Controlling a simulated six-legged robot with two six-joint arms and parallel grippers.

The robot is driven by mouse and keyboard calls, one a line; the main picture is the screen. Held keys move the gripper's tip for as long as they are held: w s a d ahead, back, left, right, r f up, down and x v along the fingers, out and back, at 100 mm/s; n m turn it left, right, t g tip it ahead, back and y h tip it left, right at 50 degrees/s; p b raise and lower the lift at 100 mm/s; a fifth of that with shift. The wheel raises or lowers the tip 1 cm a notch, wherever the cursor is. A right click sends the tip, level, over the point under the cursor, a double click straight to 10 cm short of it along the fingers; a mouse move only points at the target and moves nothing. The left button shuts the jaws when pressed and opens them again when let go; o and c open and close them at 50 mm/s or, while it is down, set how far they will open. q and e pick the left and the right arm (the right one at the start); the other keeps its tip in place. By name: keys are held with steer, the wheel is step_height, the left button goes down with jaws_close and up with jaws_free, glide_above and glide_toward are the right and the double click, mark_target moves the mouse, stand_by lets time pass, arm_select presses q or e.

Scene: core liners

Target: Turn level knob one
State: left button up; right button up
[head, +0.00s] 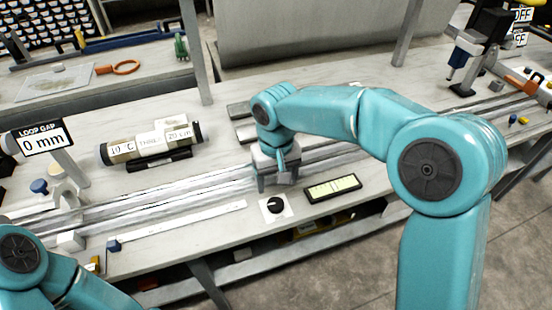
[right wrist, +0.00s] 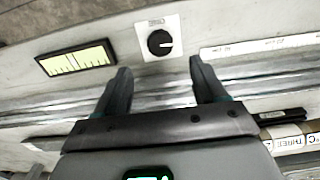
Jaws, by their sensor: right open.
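A round black knob (head: 275,205) with a white pointer mark sits on a white plate at the bench's front edge. It also shows in the right wrist view (right wrist: 160,43), just beyond and between the fingertips, its pointer to the right there. My right gripper (head: 277,182) is open and points down over the rails, behind the knob and apart from it. Its two fingers (right wrist: 160,68) are empty in the right wrist view. A black-framed level display (head: 332,188) lies right of the knob; it shows in the right wrist view (right wrist: 76,59). My left gripper is out of view.
Long metal rails (head: 165,192) run along the bench. A white scale strip (head: 190,220) lies left of the knob. A labelled cylinder (head: 150,143) and a "LOOP GAP 0 mm" sign (head: 42,138) stand further left.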

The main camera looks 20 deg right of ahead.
step_height(320, 180, up, 7)
stand_by(0.8)
